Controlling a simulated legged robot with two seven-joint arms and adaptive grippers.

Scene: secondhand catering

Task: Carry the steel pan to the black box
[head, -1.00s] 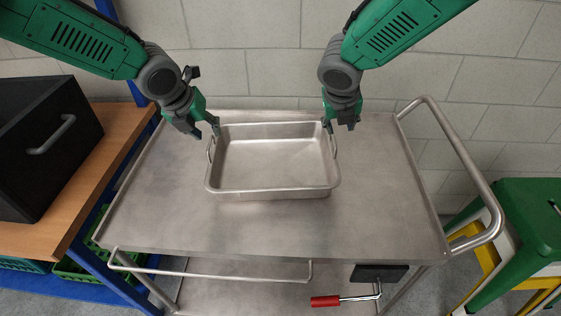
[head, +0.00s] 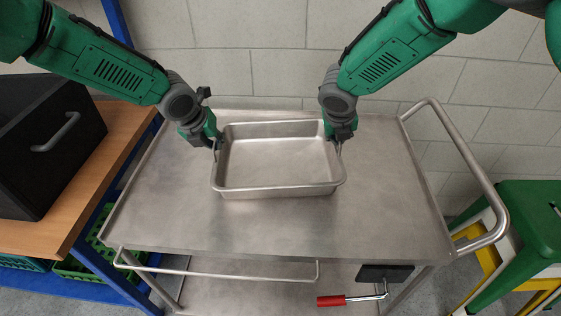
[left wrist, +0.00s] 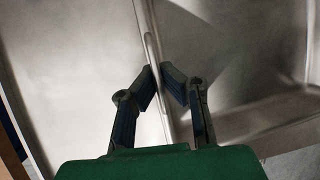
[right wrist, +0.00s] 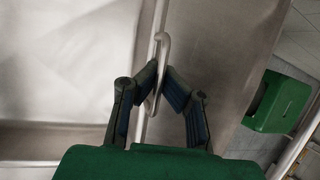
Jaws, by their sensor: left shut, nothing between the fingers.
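The steel pan (head: 278,165) is a shallow, empty rectangular tray with a small loop handle at each short side. It sits on the top of the steel trolley. My left gripper (head: 215,146) is at its left handle; the left wrist view shows the fingers (left wrist: 161,78) shut by the pan's rim (left wrist: 152,45), with nothing between them. My right gripper (head: 339,140) is at the right handle; in the right wrist view its fingertips (right wrist: 161,76) close around the handle (right wrist: 165,45). The black box (head: 45,140), with a grey handle, stands at the far left.
The black box rests on a wooden surface (head: 105,165) in a blue frame, left of the trolley (head: 280,225). A tubular push handle (head: 465,170) rises on the trolley's right. A green stool (head: 530,225) stands farther right.

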